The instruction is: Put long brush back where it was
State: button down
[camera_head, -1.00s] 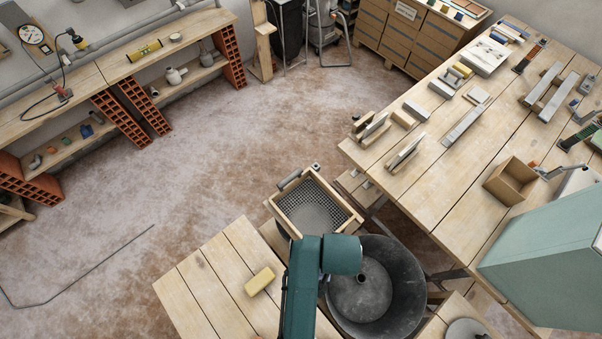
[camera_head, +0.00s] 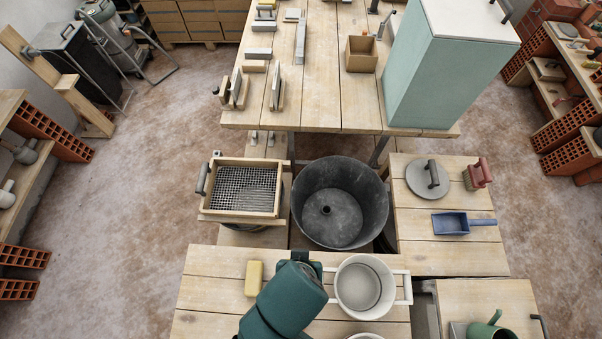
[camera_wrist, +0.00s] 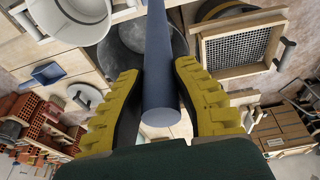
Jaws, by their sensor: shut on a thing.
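My gripper (camera_wrist: 160,72), with ribbed yellow fingers, is shut around a long blue-grey round handle (camera_wrist: 162,100) in the wrist view. The handle runs from between the fingers toward the top edge, its blunt end facing the camera. I take it to be the long brush; its bristles are out of view. In the head view my arm's teal end covers most of the gripper, over the front wooden table (camera_head: 215,290), between a yellow block (camera_head: 254,278) and a white pot (camera_head: 364,285). The brush cannot be made out there.
A black tub (camera_head: 340,203) stands behind the front table, with a mesh sieve (camera_head: 241,189) to its left. To its right, a side table (camera_head: 425,250) carries a round lid (camera_head: 427,179), a red brush (camera_head: 478,173) and a blue scoop (camera_head: 452,223). A teal cabinet stands on the back table.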

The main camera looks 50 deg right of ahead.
jog(key=x, duration=0.3)
jog(key=a+x, duration=0.1)
jog(key=x, duration=0.1)
jog(key=shift+s+f+p, duration=0.25)
jog(key=shift+f+p, duration=0.1)
jog(key=shift+f, duration=0.05)
jog(key=c, duration=1)
grip_release()
jog(key=shift+f, duration=0.15)
jog(key=shift+o, duration=0.2)
jog(key=p+v, duration=0.4)
jog(key=v, duration=0.8)
jog(key=shift+p, duration=0.4)
jog(key=shift+s, duration=0.1)
